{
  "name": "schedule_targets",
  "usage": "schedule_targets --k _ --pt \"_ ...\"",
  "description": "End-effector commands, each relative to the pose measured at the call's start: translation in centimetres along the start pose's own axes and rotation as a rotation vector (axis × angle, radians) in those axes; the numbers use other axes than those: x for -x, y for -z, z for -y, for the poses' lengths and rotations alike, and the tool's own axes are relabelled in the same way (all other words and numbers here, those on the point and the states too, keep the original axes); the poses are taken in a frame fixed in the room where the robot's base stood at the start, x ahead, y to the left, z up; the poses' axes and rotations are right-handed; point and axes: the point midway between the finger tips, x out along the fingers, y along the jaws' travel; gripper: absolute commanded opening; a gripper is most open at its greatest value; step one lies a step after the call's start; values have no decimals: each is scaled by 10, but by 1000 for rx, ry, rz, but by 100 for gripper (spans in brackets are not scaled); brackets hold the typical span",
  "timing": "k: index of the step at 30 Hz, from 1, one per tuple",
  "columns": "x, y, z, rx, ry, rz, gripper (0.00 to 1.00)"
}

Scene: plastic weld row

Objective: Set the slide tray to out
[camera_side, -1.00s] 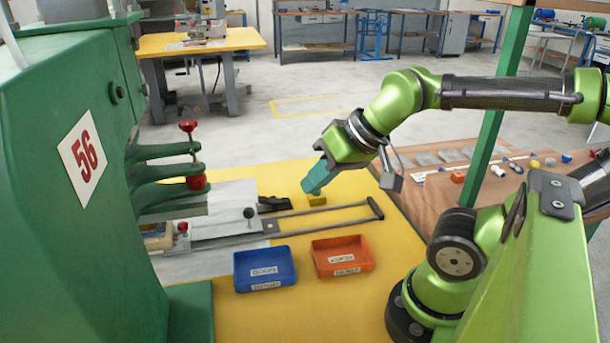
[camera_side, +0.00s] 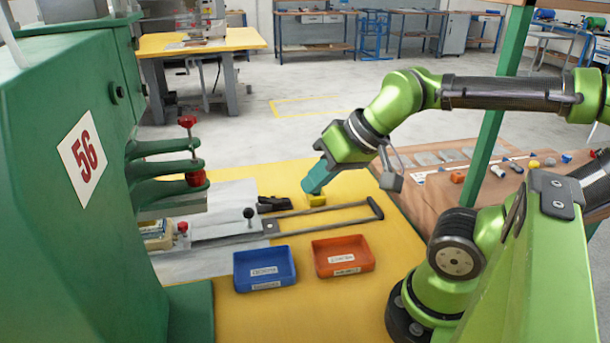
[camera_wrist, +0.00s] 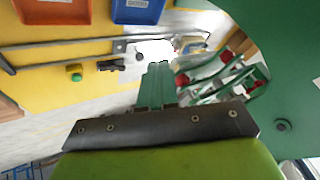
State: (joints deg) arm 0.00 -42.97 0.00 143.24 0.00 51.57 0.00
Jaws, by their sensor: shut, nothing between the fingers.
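The slide tray (camera_side: 155,241) sits at the machine's throat, at the left end of its rails, under the green press arms. A rod with a black knob (camera_side: 249,213) runs right from it along the rails. In the wrist view the tray (camera_wrist: 189,43) shows small near the press. My gripper (camera_side: 314,181) has teal fingers, shut and empty, pointing down-left above the yellow table. In the side view the fingertips appear just above a small yellow box, apart from the knob. The fingers also show in the wrist view (camera_wrist: 158,68). Part of the tray is hidden by the machine.
The yellow box (camera_side: 317,201) has a green button in the wrist view (camera_wrist: 75,73). A grey rail frame (camera_side: 340,207) extends right. A blue bin (camera_side: 265,268) and an orange bin (camera_side: 343,256) stand in front. The green machine (camera_side: 70,200) fills the left.

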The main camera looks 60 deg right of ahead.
Motion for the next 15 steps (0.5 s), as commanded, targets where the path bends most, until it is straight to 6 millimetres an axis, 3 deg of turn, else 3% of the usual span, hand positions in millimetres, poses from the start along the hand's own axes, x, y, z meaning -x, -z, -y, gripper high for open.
schedule_targets --k 13,15 --pt "0 0 0 0 0 0 0" --pt "0 0 0 -1 -1 0 8"
